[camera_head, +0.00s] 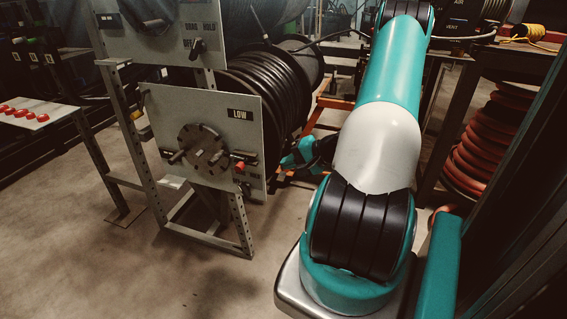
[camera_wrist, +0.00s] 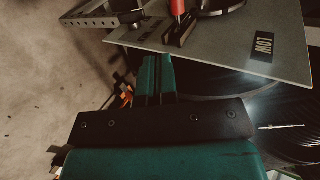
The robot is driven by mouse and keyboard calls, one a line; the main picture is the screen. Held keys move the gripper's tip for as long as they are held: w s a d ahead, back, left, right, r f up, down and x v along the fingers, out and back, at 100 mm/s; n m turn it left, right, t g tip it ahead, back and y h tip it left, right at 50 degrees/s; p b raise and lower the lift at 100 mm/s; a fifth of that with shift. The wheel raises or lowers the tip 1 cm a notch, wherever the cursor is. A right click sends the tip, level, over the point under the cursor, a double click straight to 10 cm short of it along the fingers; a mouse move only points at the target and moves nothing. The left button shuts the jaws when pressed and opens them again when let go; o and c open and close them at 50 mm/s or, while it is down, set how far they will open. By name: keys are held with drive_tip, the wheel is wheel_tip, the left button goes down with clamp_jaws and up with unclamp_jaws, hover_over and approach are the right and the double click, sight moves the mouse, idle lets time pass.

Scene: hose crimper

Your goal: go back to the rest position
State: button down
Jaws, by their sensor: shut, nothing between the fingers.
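My gripper (camera_head: 297,158) is beside the right edge of the grey panel marked LOW (camera_head: 170,100), partly hidden behind my own arm. In the wrist view my gripper (camera_wrist: 158,66) shows its two green fingers shut together with nothing between them. The panel (camera_wrist: 230,55) lies just beyond the fingertips there, upside down in the picture. A red-tipped lever (camera_head: 240,167) sits on the panel's lower right and also shows in the wrist view (camera_wrist: 178,8). The fingers look apart from the lever; the exact gap to the panel is hard to tell.
A dark hose reel (camera_head: 270,95) stands behind the panel on a grey metal frame (camera_head: 243,225). Red coiled hose (camera_head: 478,155) is at the right, beside a dark bench. A small table with red buttons (camera_head: 35,117) is at the left. The floor (camera_head: 120,265) in front is clear.

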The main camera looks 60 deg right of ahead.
drive_tip(key=shift+w+a, duration=0.1)
idle(0.4)
drive_tip(key=w+a+r+n+g+y, duration=0.25)
drive_tip(key=w+a+r+n, duration=0.2)
drive_tip(key=a, duration=0.45)
drive_tip(key=w+a+r+n+g+y, duration=0.25)
drive_tip(key=a+r+n, duration=0.25)
drive_tip(key=a, duration=0.4)
drive_tip(key=s+a+r+n+g+h, duration=0.1)
drive_tip(key=s+a+r+n+g, duration=0.15)
drive_tip(key=a, duration=0.55)
drive_tip(key=s+a+r+n+g, duration=0.1)
drive_tip(key=a+r+n+g, duration=0.1)
drive_tip(key=a+r+n, duration=0.35)
drive_tip(key=s+a+r+n+g+h, duration=0.1)
drive_tip(key=s+a+r+n, duration=0.1)
drive_tip(key=s+a, duration=0.4)
drive_tip(key=s+a+r+n+g+h, duration=0.1)
drive_tip(key=s+a+r+n, duration=0.15)
drive_tip(key=s+a, duration=0.4)
wheel_tip(320, 180, up, 18)
drive_tip(key=p, duration=1.8)
drive_tip(key=shift+s+d+p, duration=0.35)
drive_tip(key=shift+s+d, duration=0.1)
drive_tip(key=shift+f, duration=0.15)
